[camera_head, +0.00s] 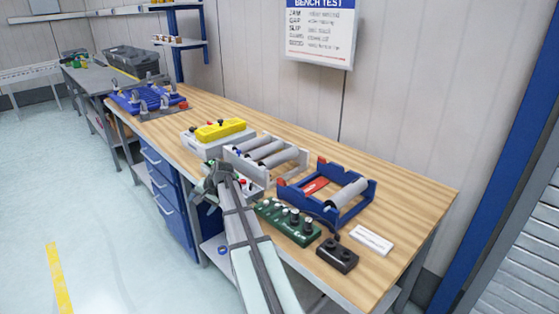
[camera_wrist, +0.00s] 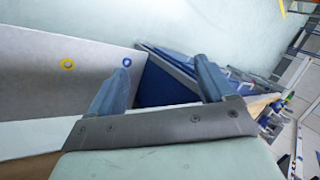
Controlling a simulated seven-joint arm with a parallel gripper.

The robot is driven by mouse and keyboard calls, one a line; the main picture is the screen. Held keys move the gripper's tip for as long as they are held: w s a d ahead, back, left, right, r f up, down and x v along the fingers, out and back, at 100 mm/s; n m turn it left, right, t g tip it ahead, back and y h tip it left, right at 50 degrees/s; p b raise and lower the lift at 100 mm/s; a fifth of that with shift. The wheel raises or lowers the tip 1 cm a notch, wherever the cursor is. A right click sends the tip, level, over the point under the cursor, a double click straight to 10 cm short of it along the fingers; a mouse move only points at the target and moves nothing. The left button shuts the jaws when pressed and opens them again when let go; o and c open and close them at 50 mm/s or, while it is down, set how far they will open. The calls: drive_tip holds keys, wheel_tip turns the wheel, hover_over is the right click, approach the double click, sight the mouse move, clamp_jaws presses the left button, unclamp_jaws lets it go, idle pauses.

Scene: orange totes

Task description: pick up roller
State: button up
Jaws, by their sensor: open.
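A grey roller (camera_head: 347,194) lies across the right part of a blue frame (camera_head: 324,215) on the wooden bench. More grey rollers (camera_head: 267,150) sit in a pale frame (camera_head: 234,158) to its left. Which roller is meant, I cannot tell. My gripper (camera_head: 208,181) is at the bench's front edge, left of the blue frame and in front of the pale one. In the wrist view my gripper (camera_wrist: 158,82) has its two fingers wide apart with nothing between them. No roller shows in the wrist view.
A green control board (camera_head: 288,222), a black box (camera_head: 337,255) and a white plate (camera_head: 371,240) lie near the front edge. A yellow device (camera_head: 220,129) sits on a pale box behind my gripper. Blue drawers (camera_head: 168,200) are below the bench. The bench's right end is clear.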

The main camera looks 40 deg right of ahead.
drive_tip(key=w+d+r+m+t+h, duration=0.1)
drive_tip(key=d+r, duration=0.5)
drive_tip(key=r, duration=0.3)
drive_tip(key=w+d+r+m+t, duration=0.1)
drive_tip(key=d+r, duration=0.5)
drive_tip(key=r, duration=0.2)
drive_tip(key=m+g+h, duration=0.2)
drive_tip(key=m, duration=0.3)
approach(282, 155)
drive_tip(key=x, duration=0.3)
drive_tip(key=s+x, duration=0.1)
drive_tip(key=x, duration=0.1)
drive_tip(key=shift+w+f, duration=0.15)
drive_tip(key=shift+f, duration=0.3)
drive_tip(key=shift+w+r+x, duration=0.1)
drive_tip(key=shift+w+x, duration=0.1)
drive_tip(key=shift+x, duration=1.1)
drive_tip(key=shift+w+r+x, duration=0.15)
drive_tip(key=shift+x, duration=1.2)
drive_tip(key=shift+a, duration=0.15)
drive_tip(key=c, duration=1.3)
drive_tip(key=shift+c, duration=0.8)
drive_tip(key=shift+r, duration=0.15)
